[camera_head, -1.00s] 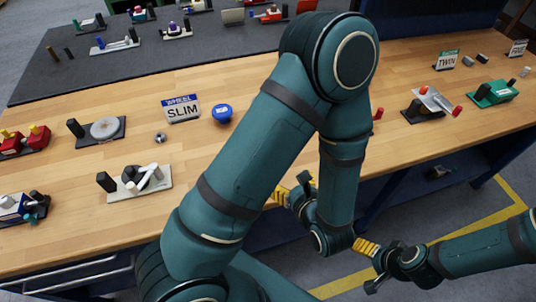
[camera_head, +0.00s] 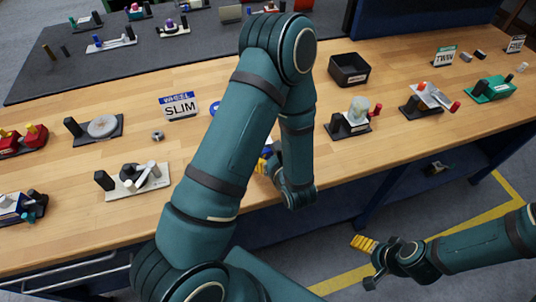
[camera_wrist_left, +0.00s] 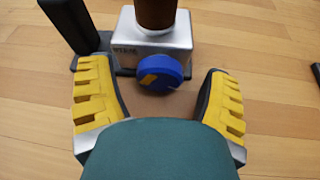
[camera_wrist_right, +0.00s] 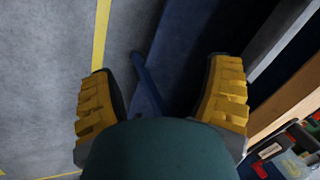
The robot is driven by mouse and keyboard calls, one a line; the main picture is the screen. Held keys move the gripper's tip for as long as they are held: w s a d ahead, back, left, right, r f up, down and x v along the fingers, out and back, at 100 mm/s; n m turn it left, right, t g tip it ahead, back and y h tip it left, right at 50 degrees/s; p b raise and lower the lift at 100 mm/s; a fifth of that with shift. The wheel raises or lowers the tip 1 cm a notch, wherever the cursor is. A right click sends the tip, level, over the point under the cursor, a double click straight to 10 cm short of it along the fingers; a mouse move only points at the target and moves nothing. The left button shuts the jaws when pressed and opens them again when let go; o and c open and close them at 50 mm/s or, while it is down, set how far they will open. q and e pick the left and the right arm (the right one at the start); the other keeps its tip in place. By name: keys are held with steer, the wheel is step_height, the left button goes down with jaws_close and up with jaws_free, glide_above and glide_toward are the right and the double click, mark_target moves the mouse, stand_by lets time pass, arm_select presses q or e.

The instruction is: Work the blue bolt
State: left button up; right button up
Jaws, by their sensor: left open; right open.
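The blue bolt shows a round blue head (camera_wrist_left: 159,75) with a yellow mark in the left wrist view, on the front of a silver block (camera_wrist_left: 125,40). A brown cylinder (camera_wrist_left: 155,12) stands on the block. My right gripper (camera_head: 366,252) is open and empty, in front of the bench above the floor.
A SLIM sign (camera_head: 181,106) stands left of my left arm, with a metal nut (camera_head: 157,136) nearby. A black bin (camera_head: 349,69) and a fixture with a pale cylinder (camera_head: 358,110) stand to the right. A black post (camera_wrist_left: 70,22) rises left of the silver block.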

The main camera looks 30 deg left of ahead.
arm_select(q)
steer(key=c, duration=1.3)
steer(key=shift+o, duration=0.2)
steer(key=n+b, duration=0.1)
steer(key=b, duration=0.1)
steer(key=n+t+b, duration=0.1)
steer(key=b, duration=0.2)
steer(key=shift+s+f+h, duration=0.1)
steer(key=shift+f+h, duration=0.15)
steer(key=shift+h, duration=0.15)
steer(key=shift+c, duration=0.4)
steer(key=shift+r+n+t+h+b, duration=0.25)
steer(key=shift+n+t+b, duration=0.2)
steer(key=shift+b, duration=0.25)
arm_select(e)
step_height(320, 180, down, 6)
steer(key=s, duration=0.2)
steer(key=shift+a+f+g, duration=0.15)
steer(key=shift+a+g, duration=0.05)
steer(key=shift+g, duration=0.2)
arm_select(q)
steer(key=o, duration=1.3)
steer(key=shift+o, duration=0.2)
